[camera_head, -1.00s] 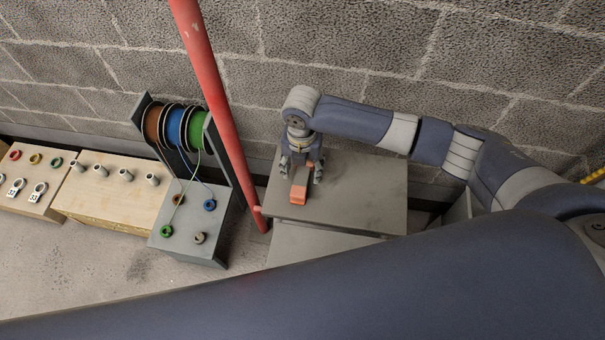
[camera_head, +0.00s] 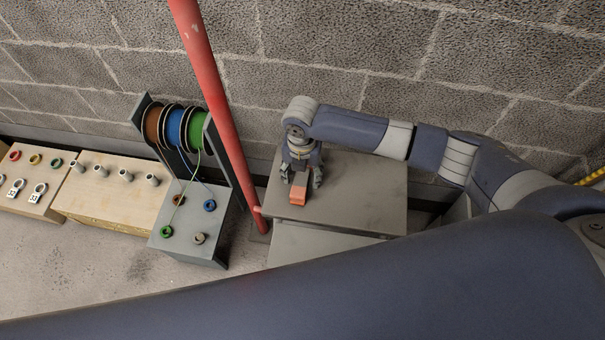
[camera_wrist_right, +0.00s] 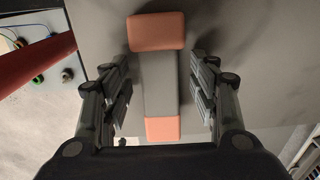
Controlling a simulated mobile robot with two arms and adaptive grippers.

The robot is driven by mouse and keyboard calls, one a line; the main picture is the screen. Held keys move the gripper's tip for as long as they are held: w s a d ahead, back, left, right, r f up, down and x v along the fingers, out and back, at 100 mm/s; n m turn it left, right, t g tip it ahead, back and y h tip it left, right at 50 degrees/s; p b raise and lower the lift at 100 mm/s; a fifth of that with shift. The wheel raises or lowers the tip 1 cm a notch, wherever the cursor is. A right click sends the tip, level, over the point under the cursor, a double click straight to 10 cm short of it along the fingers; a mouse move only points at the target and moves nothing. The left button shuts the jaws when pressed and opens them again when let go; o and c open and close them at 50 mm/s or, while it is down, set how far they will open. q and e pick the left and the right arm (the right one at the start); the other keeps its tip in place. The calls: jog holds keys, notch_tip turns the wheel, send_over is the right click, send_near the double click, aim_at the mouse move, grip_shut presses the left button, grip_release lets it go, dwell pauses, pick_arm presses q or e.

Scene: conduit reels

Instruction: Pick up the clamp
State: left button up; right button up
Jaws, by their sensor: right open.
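The clamp (camera_head: 298,196) is a grey bar with orange ends and lies on the grey cabinet top (camera_head: 365,200). In the right wrist view the clamp (camera_wrist_right: 160,82) runs lengthwise between the fingers, with a visible gap on both sides. My right gripper (camera_head: 302,182) is open over the clamp, its fingers on either side of it. The right gripper (camera_wrist_right: 160,88) also shows open and empty in the wrist view. The gripper hides part of the clamp in the head view. My left gripper does not show.
A red pipe (camera_head: 222,110) stands just left of the cabinet top. Left of it is a grey stand (camera_head: 185,230) with brown, blue and green reels (camera_head: 173,127). Wooden blocks (camera_head: 120,205) with pegs and rings lie farther left. The cabinet top right of the clamp is clear.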

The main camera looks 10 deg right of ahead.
jog(key=c, duration=1.2)
jog(key=shift+r, duration=0.1)
